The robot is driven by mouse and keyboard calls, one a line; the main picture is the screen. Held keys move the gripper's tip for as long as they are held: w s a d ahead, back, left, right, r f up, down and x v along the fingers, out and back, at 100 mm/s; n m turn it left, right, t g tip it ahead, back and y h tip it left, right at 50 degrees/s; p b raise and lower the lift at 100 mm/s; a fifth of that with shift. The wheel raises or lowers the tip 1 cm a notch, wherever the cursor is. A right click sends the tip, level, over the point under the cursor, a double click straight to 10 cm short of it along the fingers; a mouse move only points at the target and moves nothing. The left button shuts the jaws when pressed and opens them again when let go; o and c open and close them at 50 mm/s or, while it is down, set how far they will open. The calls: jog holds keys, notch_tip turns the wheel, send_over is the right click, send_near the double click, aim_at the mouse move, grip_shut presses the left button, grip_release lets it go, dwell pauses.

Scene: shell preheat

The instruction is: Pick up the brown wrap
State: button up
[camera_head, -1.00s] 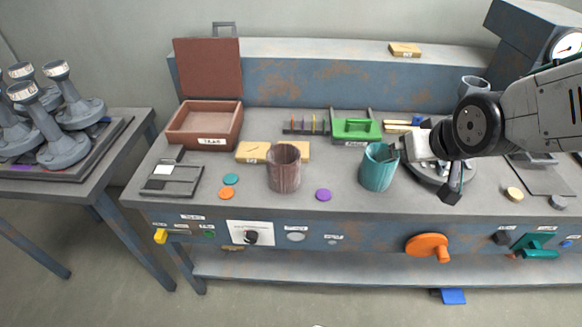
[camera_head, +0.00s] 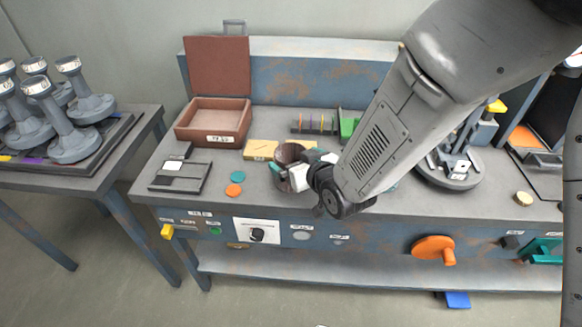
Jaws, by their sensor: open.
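The brown wrap (camera_head: 289,151), an open-topped brown cylinder, stands upright on the workbench, left of centre. My gripper (camera_head: 285,168) is open at the wrap, coming in from the right. Its fingers and white palm cover much of the wrap's front and lower part. I cannot tell whether the fingers touch it or how far they reach around it.
My arm hides most of the teal wrap and the green holder (camera_head: 347,127). An open brown box (camera_head: 212,119), a yellowish block (camera_head: 260,149), a grey switch plate (camera_head: 181,176) and teal (camera_head: 237,176) and orange (camera_head: 233,190) discs lie around. An orange handle (camera_head: 434,249) juts from the bench front.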

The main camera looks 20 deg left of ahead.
aim_at(284, 151)
jog(key=x, duration=0.3)
jog(key=shift+w+a, duration=0.15)
jog(key=c, duration=1)
